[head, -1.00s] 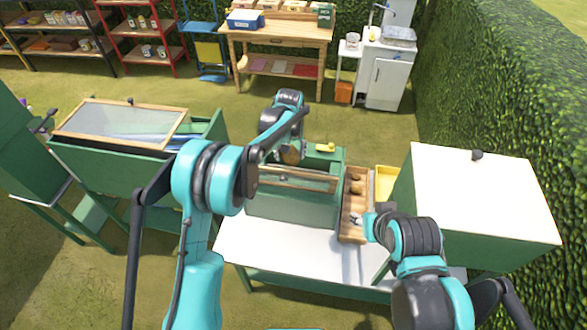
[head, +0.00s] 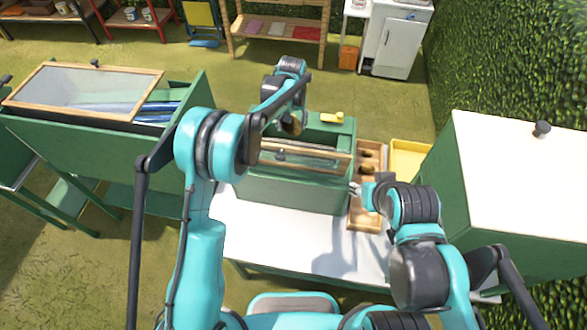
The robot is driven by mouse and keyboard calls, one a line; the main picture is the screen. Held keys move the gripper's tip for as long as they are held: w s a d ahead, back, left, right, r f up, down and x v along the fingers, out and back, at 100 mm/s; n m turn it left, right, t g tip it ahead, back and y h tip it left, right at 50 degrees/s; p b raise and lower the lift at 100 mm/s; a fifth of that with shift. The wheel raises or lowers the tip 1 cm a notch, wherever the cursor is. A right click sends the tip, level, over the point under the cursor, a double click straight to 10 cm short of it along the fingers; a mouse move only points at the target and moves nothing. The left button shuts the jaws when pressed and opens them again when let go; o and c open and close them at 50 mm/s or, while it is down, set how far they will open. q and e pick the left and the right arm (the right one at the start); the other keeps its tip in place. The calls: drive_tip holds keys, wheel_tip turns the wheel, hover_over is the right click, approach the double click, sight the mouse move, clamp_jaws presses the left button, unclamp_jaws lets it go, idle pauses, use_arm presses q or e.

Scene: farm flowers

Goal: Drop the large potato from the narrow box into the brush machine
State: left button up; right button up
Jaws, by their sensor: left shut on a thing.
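The brush machine (head: 290,193) is a green box with wooden bars across its open top. It stands on the white table. My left gripper (head: 292,124) is above the back part of the machine, shut on a brownish potato (head: 293,126) that is partly hidden by the arm. The narrow box (head: 365,222) is a wooden tray to the right of the machine, with brown potatoes (head: 367,168) in its far part. My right gripper (head: 356,188) is at the left edge of this box, close to the machine's side. Its fingers are too small to judge.
A yellow tray (head: 408,158) lies right of the narrow box. A green cabinet with a white lid (head: 525,175) stands at the right. A green bin with a framed glass lid (head: 85,90) stands at the left. The white table's front (head: 290,240) is clear.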

sight(292, 123)
use_arm(q)
drive_tip(key=shift+w+f+b, duration=0.15)
drive_tip(key=shift+f+b, duration=0.85)
drive_tip(key=shift+f, duration=0.55)
wheel_tip(292, 123, down, 6)
drive_tip(key=b, duration=0.3)
drive_tip(key=shift+r, duration=0.15)
use_arm(e)
wheel_tip(292, 123, down, 6)
drive_tip(key=shift+w, duration=0.1)
use_arm(q)
drive_tip(key=o, duration=1.4)
drive_tip(key=shift+r, duration=0.15)
drive_tip(key=r, duration=0.4)
drive_tip(key=s+r, duration=0.1)
drive_tip(key=r, duration=0.6)
drive_tip(key=shift+s+r, duration=0.25)
drive_tip(key=shift+r, duration=0.1)
